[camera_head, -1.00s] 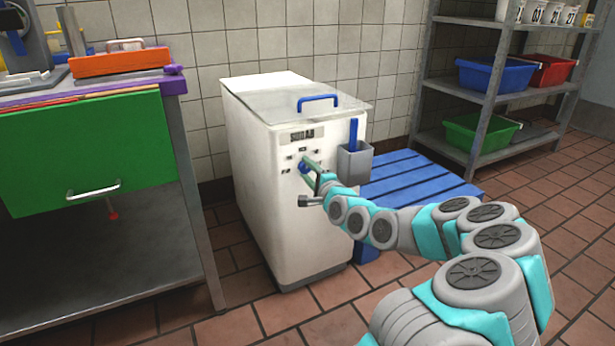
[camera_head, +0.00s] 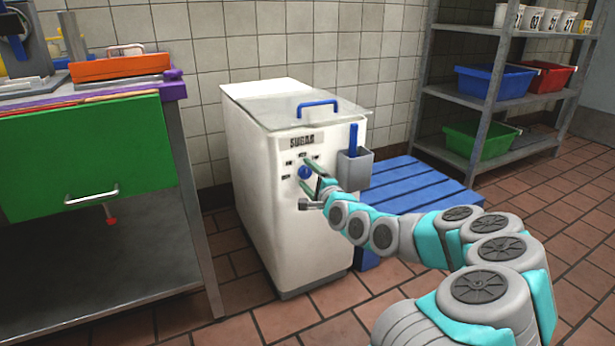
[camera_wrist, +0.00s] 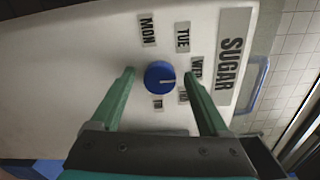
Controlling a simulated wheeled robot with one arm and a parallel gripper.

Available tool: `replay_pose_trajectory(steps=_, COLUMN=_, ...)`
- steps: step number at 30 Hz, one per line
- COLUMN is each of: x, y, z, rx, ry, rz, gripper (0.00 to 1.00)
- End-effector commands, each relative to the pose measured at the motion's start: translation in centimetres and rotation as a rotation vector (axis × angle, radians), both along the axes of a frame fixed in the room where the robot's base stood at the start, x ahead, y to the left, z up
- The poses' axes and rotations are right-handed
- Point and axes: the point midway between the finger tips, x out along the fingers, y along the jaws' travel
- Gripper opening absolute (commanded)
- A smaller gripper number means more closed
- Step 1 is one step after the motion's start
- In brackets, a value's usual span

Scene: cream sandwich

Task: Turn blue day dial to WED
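The blue day dial (camera_head: 304,172) is on the front of the white sugar bin (camera_head: 262,195). In the wrist view the dial (camera_wrist: 159,77) shows a white pointer line aimed to the right, roughly toward the WED and THU labels. The WED label (camera_wrist: 196,68) is partly hidden by my right finger. The MON label (camera_wrist: 147,30) and TUE label (camera_wrist: 182,38) are readable. My gripper (camera_wrist: 159,73) is open, with one green finger on each side of the dial and a visible gap on both sides. In the head view my gripper (camera_head: 303,170) is at the bin front.
A grey holder (camera_head: 355,168) with a blue-handled tool is on the bin's right side. A blue slatted pallet (camera_head: 415,185) lies behind my arm. A steel table (camera_head: 190,185) with a green drawer front (camera_head: 85,150) stands left. A shelf with coloured tubs (camera_head: 495,83) is at right.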

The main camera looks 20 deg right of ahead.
Motion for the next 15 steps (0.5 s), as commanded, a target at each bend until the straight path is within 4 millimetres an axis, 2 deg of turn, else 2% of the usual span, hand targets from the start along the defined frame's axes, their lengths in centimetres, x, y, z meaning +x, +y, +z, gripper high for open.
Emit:
replay_pose_trajectory(steps=8, x=-0.1, y=0.0, z=0.0, rx=0.0, ry=0.0, rz=0.0, gripper=0.79)
replay_pose_trajectory(steps=15, x=-1.7, y=-0.2, z=0.0, rx=0.001, ry=0.0, rz=-0.002, gripper=0.79)
